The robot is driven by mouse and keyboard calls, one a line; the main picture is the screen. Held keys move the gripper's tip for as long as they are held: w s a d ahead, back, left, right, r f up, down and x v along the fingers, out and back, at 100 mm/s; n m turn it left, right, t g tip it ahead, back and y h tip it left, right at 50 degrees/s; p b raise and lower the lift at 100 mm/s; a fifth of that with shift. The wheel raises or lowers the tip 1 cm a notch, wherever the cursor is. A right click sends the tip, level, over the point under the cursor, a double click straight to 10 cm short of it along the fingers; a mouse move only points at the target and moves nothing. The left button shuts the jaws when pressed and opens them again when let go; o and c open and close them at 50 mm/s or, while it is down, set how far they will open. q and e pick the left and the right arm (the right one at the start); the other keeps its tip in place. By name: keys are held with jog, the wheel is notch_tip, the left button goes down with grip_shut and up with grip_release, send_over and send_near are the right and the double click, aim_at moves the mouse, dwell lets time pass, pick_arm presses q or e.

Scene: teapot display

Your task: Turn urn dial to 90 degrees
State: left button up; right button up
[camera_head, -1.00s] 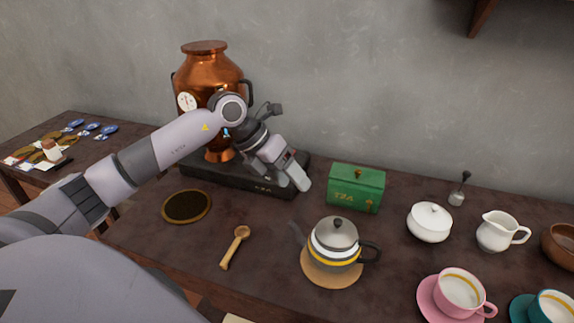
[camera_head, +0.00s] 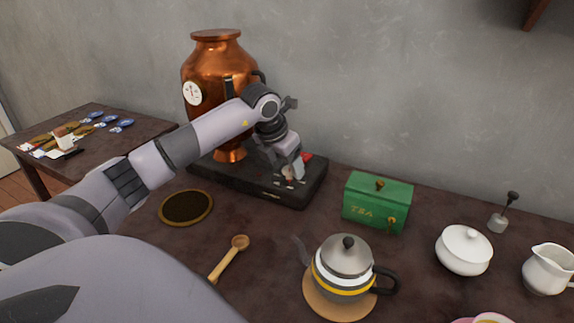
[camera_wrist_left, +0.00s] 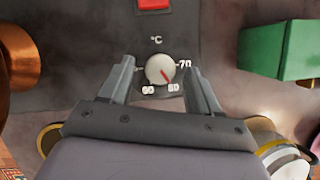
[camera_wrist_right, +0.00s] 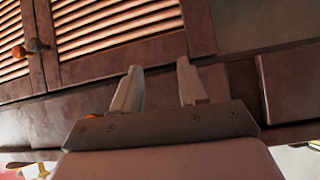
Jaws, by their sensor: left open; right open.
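The copper urn (camera_head: 212,75) stands on a black base (camera_head: 240,180) at the back left in the head view. In the left wrist view, the dial (camera_wrist_left: 160,69) is a round, pale knob with a red pointer line towards its lower right, near the 80 mark. My left gripper (camera_head: 290,178) is over the right part of the base. Its open fingers (camera_wrist_left: 158,80) stand on either side of the dial, with gaps. My right gripper (camera_wrist_right: 160,85) is open and empty, facing slatted cabinet doors.
A red switch (camera_wrist_left: 154,4) is beyond the dial. A green tea box (camera_head: 377,203) stands right of the base. A teapot (camera_head: 343,268) on a round mat, a wooden scoop (camera_head: 229,258) and a dark round coaster (camera_head: 186,207) lie in front.

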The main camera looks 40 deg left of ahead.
pick_arm(q)
jog(key=shift+f, duration=0.1)
jog(key=c, duration=1)
jog(key=shift+c, duration=0.2)
